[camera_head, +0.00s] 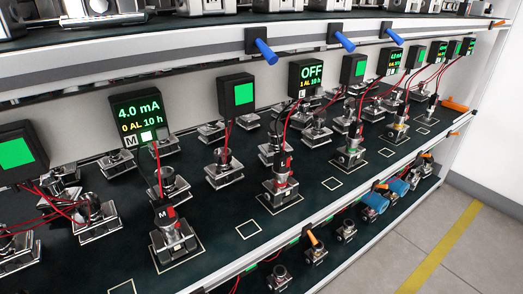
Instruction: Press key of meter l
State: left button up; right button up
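Meter L (307,76) is a black box with a lit screen, standing upright behind the middle of the dark shelf. Its screen reads OFF in large green letters, with "1 AL 10 h" in yellow below. A small white tag with the letter L sits at its lower left edge. Its key, along the lower edge beside the tag, is too small to make out clearly. Red and black leads run from it down to a metal transmitter (281,185) on the shelf. Neither of my grippers shows in this view.
Meter M (136,115) at the left reads 4.0 mA. Several other green-screened meters line the shelf (233,243), among metal transmitters and looped leads. Blue handles (266,51) project from the upper shelf's edge. Open floor (466,240) with a yellow line lies at right.

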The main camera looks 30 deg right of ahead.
aim_at(319, 90)
jog(key=z, duration=1.25)
jog(key=i+l, duration=0.2)
jog(key=l, duration=0.25)
jog(key=i+l+u, duration=0.3)
jog(key=l, duration=0.15)
jog(key=l+u, duration=0.3)
jog(key=l, duration=0.15)
jog(key=i+l+u, duration=0.1)
jog(key=l+u, duration=0.25)
jog(key=l, duration=0.15)
jog(key=u, duration=0.45)
